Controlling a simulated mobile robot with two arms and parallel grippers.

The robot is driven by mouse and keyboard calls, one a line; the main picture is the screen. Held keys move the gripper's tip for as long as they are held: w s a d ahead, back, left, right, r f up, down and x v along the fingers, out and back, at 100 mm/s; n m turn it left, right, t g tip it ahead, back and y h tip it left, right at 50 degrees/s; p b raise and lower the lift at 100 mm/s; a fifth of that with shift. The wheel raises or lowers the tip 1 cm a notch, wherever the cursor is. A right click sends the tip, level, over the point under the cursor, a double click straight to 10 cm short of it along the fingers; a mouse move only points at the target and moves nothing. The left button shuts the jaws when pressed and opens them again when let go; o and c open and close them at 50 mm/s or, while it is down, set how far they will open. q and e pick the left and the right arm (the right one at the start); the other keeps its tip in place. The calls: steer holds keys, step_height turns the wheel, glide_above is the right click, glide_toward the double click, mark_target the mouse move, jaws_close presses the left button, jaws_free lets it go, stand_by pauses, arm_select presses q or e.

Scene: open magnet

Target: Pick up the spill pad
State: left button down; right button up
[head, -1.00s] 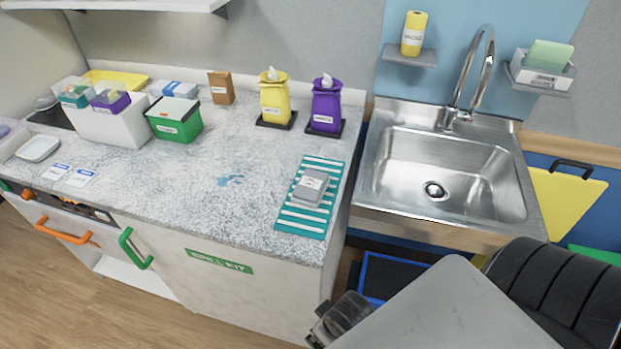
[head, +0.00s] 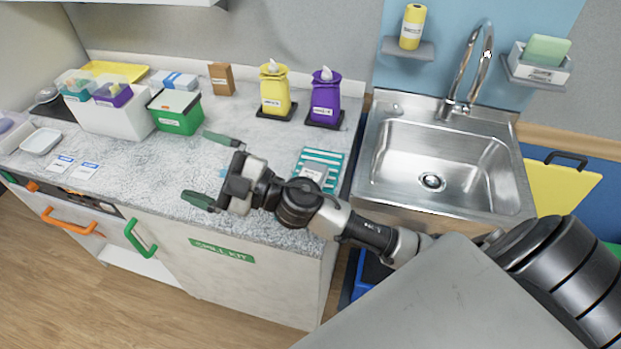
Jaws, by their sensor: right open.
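A grey, labelled block, which looks like the spill pad (head: 313,174), lies on a teal-and-white striped mat (head: 333,159) at the counter's right end. Only its far part shows; my right arm covers the rest and much of the mat. Its label is too small to read. My right gripper (head: 210,170) is open and empty, with its green-tipped fingers spread above the middle of the counter. It is to the left of the pad and apart from it. My left gripper is not in view.
A green box (head: 178,121), a yellow dispenser (head: 275,92) and a purple dispenser (head: 325,99) stand along the back. A white bin (head: 115,120) is at left. A steel sink (head: 430,150) adjoins on the right. The counter's middle is mostly clear.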

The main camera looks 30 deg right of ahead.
steer(key=w+d+f+n+g+h, duration=0.2)
steer(key=d+f+n+g+h, duration=0.35)
steer(key=f+n+g, duration=0.7)
steer(key=d+m+g+h, duration=0.1)
steer(key=d+m+h, duration=0.1)
steer(key=d, duration=0.4)
steer(key=w+d+r+m+g+h, duration=0.1)
steer(key=d+h, duration=0.3)
steer(key=d, duration=0.2)
steer(key=d+r+m+g+h, duration=0.1)
steer(key=d+m+h, duration=0.1)
steer(key=d, duration=0.4)
steer(key=shift+w+d+m+h, duration=0.15)
steer(key=shift+w+m+h, duration=0.15)
steer(key=shift+h, duration=0.45)
steer(key=p, duration=0.1)
glide_above(311, 175)
step_height(311, 175, down, 5)
steer(key=shift+s+d+r, duration=0.1)
steer(key=shift+r, duration=0.1)
steer(key=shift+f+p, duration=0.65)
steer(key=shift+p, duration=0.1)
step_height(311, 175, down, 4)
steer(key=shift+r+p, duration=0.2)
steer(key=shift+p, duration=0.4)
steer(key=shift+f, duration=0.3)
steer(key=c, duration=1)
